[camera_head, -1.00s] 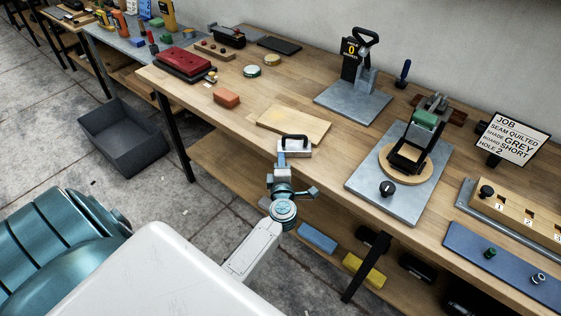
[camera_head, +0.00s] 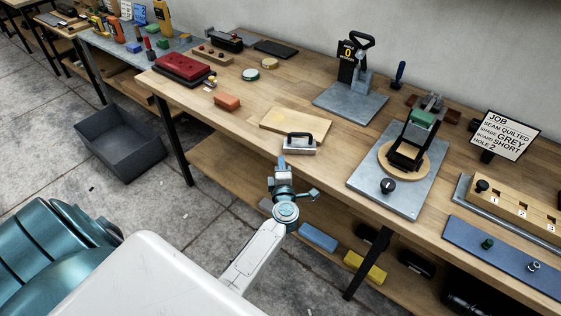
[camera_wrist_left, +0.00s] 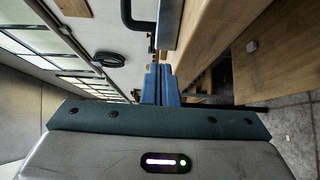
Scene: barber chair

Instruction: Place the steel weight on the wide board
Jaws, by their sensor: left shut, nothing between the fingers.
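The steel weight (camera_head: 299,146), a silver block with a black bar handle, stands upright on the bench near its front edge. It is just in front of the pale, wide rectangular wooden board (camera_head: 294,118), which lies flat; whether they touch is unclear. My left gripper (camera_head: 282,161) is at the bench's front edge, just below and left of the weight, apart from it. Its blue fingers are together and empty in the left wrist view (camera_wrist_left: 160,86). Part of the weight (camera_wrist_left: 172,22) and its dark handle show at the top there. My right gripper is not in view.
A grey-based press (camera_head: 350,102) stands behind the board, and another fixture with a round wooden plate (camera_head: 425,172) is at right. An orange block (camera_head: 227,101) lies left of the board. A grey bin (camera_head: 120,145) is on the floor. A lower shelf holds coloured blocks.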

